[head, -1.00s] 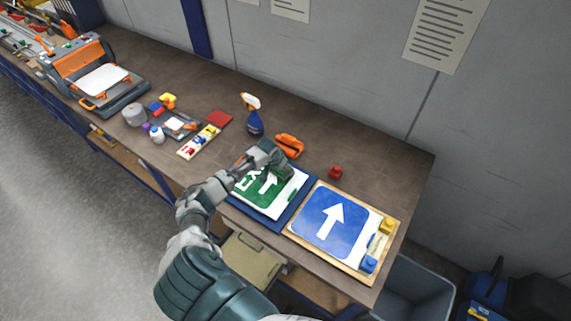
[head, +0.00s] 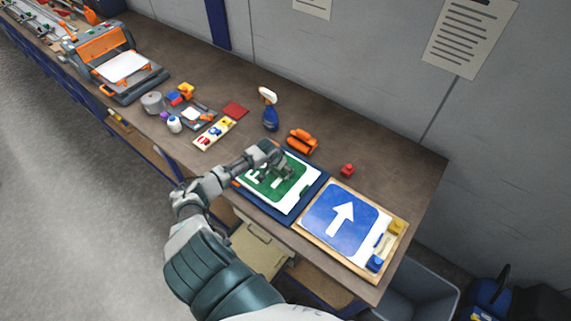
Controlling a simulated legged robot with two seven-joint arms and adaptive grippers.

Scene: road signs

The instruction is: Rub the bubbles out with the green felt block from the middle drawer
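My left gripper (head: 283,174) is low over the green sign (head: 264,186), which has white markings and lies on a white sheet on a dark blue board (head: 309,201). Dark green shows around the fingers against the green sign, so I cannot make out the felt block or whether the fingers are closed on it. The gripper and forearm hide part of the sign, and bubbles are too small to see. A drawer (head: 259,250) stands open below the table's front edge, partly behind my arm. My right gripper is out of view.
A blue arrow sign (head: 342,216) on a wooden board lies at the right, with yellow (head: 396,227) and blue (head: 375,263) blocks. An orange tool (head: 301,141), spray bottle (head: 270,112) and red object (head: 347,170) stand behind. The bench (head: 410,175) is bare at the far right.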

